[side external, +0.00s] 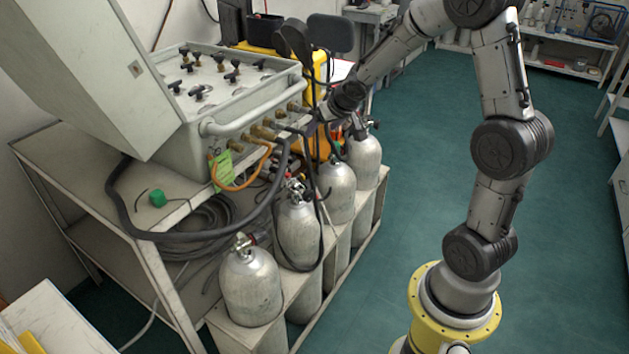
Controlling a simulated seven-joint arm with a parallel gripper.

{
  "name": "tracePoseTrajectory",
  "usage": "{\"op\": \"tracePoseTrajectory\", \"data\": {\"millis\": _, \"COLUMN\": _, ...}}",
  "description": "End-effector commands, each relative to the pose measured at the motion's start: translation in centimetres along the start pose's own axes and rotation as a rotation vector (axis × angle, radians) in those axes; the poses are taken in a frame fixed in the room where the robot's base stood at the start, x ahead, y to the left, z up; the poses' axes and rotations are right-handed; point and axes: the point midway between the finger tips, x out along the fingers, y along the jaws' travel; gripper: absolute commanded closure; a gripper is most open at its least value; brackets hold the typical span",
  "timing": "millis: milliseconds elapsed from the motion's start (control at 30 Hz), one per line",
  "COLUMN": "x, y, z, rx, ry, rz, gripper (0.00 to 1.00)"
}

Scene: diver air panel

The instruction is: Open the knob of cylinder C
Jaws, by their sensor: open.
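Silver gas cylinders stand in a row in a rack: a front one (250,287), a second one (298,232), a third one (336,192) and a far one (364,158). Each has a valve at its top; the small knobs are hard to make out. I see no readable letters, so I cannot tell which is cylinder C. My gripper (318,121) is open at the end of my arm, beside the panel box's brass fittings and above the third and far cylinders. Its fingertips are small and partly lost among dark hoses. I see no contact with a knob.
The panel box (240,95), with black knobs on top and its lid raised, stands on a metal bench (60,150). Black hoses (130,220) and an orange hose (240,187) hang between box and cylinders. The green floor (400,220) right of the rack is clear.

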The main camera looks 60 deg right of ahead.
Motion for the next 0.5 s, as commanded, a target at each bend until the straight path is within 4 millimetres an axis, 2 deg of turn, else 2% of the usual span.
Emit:
{"op": "tracePoseTrajectory", "data": {"millis": 33, "x": -3.1, "y": -1.0, "z": 0.0, "rx": -0.03, "ry": 0.009, "rz": 0.004, "gripper": 0.21}}
{"op": "tracePoseTrajectory", "data": {"millis": 100, "x": -6.7, "y": -1.9, "z": 0.9, "rx": -0.065, "ry": 0.0, "rz": 0.009, "gripper": 0.21}}
{"op": "tracePoseTrajectory", "data": {"millis": 167, "x": -9.6, "y": -2.6, "z": 2.0, "rx": -0.097, "ry": -0.012, "rz": 0.004, "gripper": 0.21}}
{"op": "tracePoseTrajectory", "data": {"millis": 300, "x": -16.0, "y": -4.1, "z": 5.8, "rx": -0.173, "ry": -0.051, "rz": -0.039, "gripper": 0.21}}
{"op": "tracePoseTrajectory", "data": {"millis": 400, "x": -19.4, "y": -4.8, "z": 8.9, "rx": -0.226, "ry": -0.085, "rz": -0.084, "gripper": 0.21}}
{"op": "tracePoseTrajectory", "data": {"millis": 500, "x": -21.6, "y": -5.2, "z": 11.3, "rx": -0.27, "ry": -0.111, "rz": -0.127, "gripper": 0.21}}
